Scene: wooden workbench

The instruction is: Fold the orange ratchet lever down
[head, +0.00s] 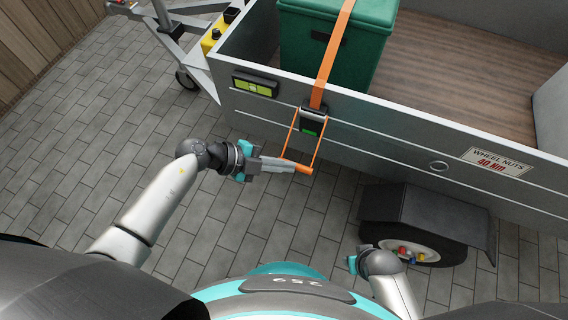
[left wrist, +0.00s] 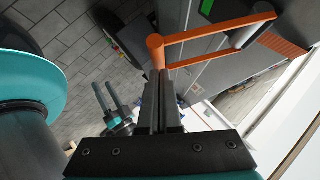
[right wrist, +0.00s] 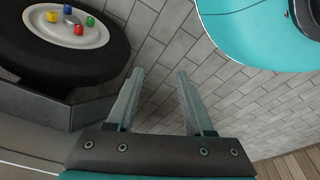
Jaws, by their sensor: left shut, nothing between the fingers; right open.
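The orange ratchet lever (head: 297,168) is a U-shaped frame on the outside of the trailer's side wall. It sticks out from the black ratchet body (head: 313,122), which has a green patch. My left gripper (head: 291,164) is shut and empty, its fingertips at the lever's end bar. In the left wrist view the lever (left wrist: 212,29) lies just beyond the closed fingertips (left wrist: 160,78), one orange corner right by them; I cannot tell whether they touch. My right gripper (right wrist: 158,78) is open and empty, low beside the trailer wheel, away from the lever.
An orange strap (head: 333,55) runs from the ratchet over a green box (head: 360,35) inside the trailer. A wheel (head: 420,243) under a fender stands near my right gripper. Paved floor is clear at left.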

